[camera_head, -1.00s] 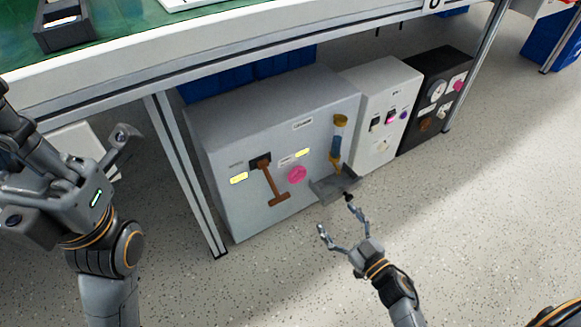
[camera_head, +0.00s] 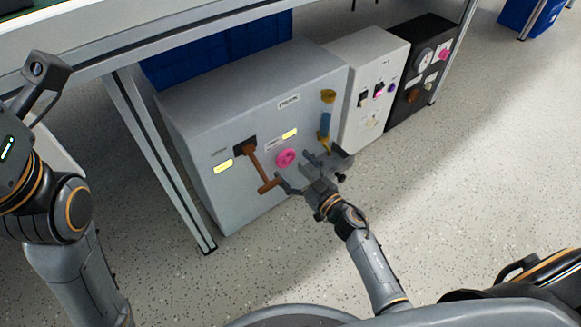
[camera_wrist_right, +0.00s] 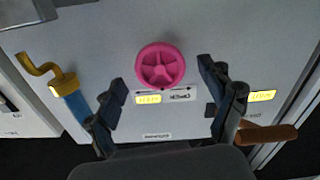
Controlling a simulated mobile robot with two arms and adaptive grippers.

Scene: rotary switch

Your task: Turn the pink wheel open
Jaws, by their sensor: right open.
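The pink wheel (camera_head: 285,157) is a small spoked round knob on the front of the large grey cabinet (camera_head: 225,100). In the right wrist view the wheel (camera_wrist_right: 160,65) sits at the upper middle, just beyond the fingertips. My right gripper (camera_head: 293,170) is open in front of the cabinet, its fingers pointing at the wheel. The right wrist view shows the two fingers (camera_wrist_right: 163,88) spread wide to either side of it, with nothing between them and no clear contact.
A brown lever (camera_head: 260,170) is left of the wheel, close to one right finger. A yellow crank with a blue part (camera_head: 326,120) is on the right. White (camera_head: 368,75) and black (camera_head: 425,65) panels stand farther right. A table (camera_head: 110,65) overhangs the cabinet. The floor in front is clear.

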